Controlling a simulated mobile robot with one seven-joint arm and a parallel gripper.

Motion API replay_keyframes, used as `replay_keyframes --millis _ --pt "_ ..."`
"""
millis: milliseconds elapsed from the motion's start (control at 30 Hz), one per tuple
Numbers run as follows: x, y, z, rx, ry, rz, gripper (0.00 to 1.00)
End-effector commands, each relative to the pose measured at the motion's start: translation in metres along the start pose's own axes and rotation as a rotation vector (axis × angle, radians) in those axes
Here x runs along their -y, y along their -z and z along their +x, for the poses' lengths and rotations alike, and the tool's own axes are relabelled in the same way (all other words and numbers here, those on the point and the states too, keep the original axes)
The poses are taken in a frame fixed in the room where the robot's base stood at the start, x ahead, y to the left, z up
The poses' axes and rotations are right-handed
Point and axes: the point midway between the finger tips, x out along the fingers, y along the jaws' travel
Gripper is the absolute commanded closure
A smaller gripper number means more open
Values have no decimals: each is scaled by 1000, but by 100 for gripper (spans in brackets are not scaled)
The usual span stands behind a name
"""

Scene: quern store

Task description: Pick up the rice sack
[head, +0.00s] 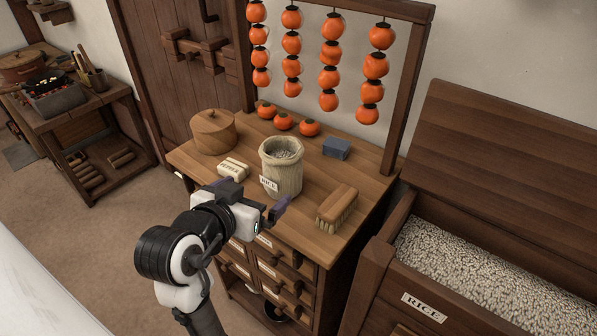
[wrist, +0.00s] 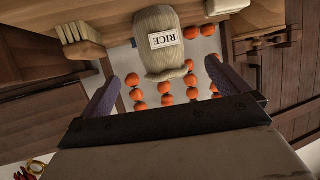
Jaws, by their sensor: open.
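The rice sack (head: 284,176) is a pale, open-topped cloth bag with a small RICE label. It stands upright on the wooden cabinet top, near its middle. In the wrist view the sack (wrist: 160,58) appears upside down, ahead of my gripper and roughly centred between the fingers. My gripper (head: 255,202) is open, with its two dark fingers spread at the near side of the sack. In the wrist view my gripper (wrist: 161,74) holds nothing. Whether either finger touches the sack, I cannot tell. The lower front of the sack is partly hidden in the head view.
A round lidded wooden box (head: 213,132) and a pale labelled block (head: 233,168) lie left of the sack. A brush (head: 337,208) is at right, a blue-grey block (head: 337,148) behind. Orange persimmons (head: 330,75) hang at the back. A rice bin (head: 424,307) stands right.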

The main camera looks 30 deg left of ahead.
Motion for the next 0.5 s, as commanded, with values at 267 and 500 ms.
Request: replay_keyframes --millis 267,500 --pt "-1 0 48 5 -7 -3 0" --pt "-1 -1 80 3 -2 -1 0"
